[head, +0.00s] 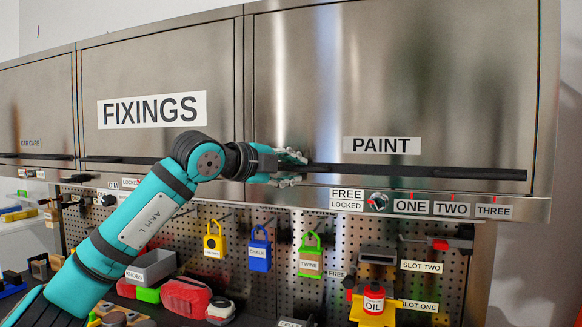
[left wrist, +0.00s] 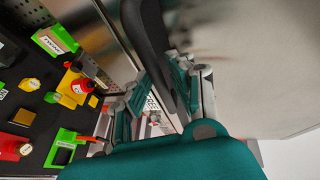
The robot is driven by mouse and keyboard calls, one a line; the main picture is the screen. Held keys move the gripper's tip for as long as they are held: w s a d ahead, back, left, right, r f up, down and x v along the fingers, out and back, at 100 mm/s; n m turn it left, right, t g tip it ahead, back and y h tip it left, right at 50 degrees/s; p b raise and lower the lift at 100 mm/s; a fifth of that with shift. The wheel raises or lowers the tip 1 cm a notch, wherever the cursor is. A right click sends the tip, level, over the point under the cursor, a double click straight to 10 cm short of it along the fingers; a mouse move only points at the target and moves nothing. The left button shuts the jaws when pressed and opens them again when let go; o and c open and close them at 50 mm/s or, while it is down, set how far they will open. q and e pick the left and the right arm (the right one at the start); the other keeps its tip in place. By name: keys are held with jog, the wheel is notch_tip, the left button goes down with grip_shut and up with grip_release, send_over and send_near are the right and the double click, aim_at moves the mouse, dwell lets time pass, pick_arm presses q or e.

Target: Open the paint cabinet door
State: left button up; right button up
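The paint cabinet door (head: 400,85) is a steel panel labelled PAINT (head: 382,146). It looks closed, flush with its frame. Its black bar handle (head: 430,173) runs along the bottom edge. My left gripper (head: 298,169) is at the handle's left end, one finger above and one below it. In the left wrist view the dark handle (left wrist: 146,25) passes between the two fingers, which look closed on it; the exact contact is partly hidden. Below the door is a small round knob (head: 377,202) beside the FREE and LOCKED labels; its setting is unclear. My right gripper is not in view.
The fixings cabinet door (head: 150,65) is closed at the left, behind my left arm. Below hangs a pegboard with yellow, blue (head: 260,250) and green padlocks. The space before the paint door is clear.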

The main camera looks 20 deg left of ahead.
pick_arm(q)
grip_shut()
jog(key=shift+s, duration=0.15)
